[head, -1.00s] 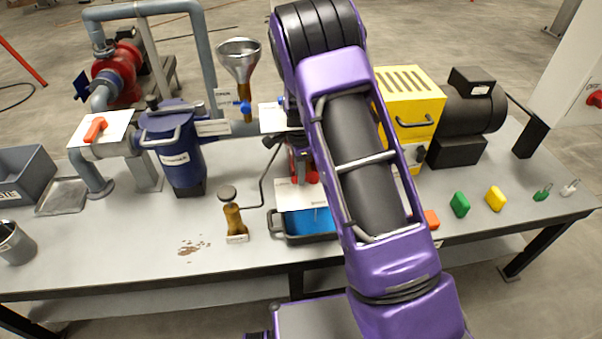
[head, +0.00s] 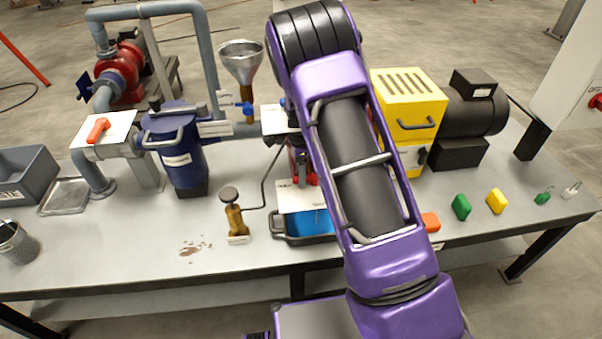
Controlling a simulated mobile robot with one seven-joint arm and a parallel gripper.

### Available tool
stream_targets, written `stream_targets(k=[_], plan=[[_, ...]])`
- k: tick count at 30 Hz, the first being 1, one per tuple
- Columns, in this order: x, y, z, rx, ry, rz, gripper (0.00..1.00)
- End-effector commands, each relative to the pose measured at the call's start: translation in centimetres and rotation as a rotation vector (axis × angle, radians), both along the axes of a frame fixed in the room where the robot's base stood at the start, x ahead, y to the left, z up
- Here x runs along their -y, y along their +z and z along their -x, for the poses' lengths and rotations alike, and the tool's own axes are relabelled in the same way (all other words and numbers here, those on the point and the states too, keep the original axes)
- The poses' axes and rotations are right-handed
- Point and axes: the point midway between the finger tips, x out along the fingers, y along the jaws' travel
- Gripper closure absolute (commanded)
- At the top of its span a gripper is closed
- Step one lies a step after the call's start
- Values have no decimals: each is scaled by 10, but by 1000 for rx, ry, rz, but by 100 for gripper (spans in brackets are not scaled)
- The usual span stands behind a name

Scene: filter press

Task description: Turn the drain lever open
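Under my purple arm, at the middle of the bench, a small red part (head: 311,178) shows beside a white label plate (head: 297,197). It sits above a dark-rimmed tray with blue in it (head: 318,222). I cannot tell whether this red part is the drain lever, as my arm covers most of the area. Another lever, orange-red (head: 97,129), lies tilted on a white plate at the left pipe. A small blue handle (head: 246,107) is below the metal funnel (head: 242,62). My gripper is hidden behind my arm, so its opening does not show.
A blue canister (head: 176,150) stands left of centre and a brass hand pump (head: 235,216) in front. A yellow housing (head: 408,110) and black motor (head: 474,108) are to the right. Green and yellow blocks (head: 497,201) lie at the right.

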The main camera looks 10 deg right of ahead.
Motion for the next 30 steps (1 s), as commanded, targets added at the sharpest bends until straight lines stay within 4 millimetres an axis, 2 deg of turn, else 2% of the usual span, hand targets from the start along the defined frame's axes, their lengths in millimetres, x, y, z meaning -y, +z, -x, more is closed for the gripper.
stream_targets(k=[8, 13, 30], plan=[[0, 1, 0, 0, 1, 1, 43], [0, 17, -1, 4, 1, 0, 43], [0, 146, -1, 3, 1, 0, 43]])
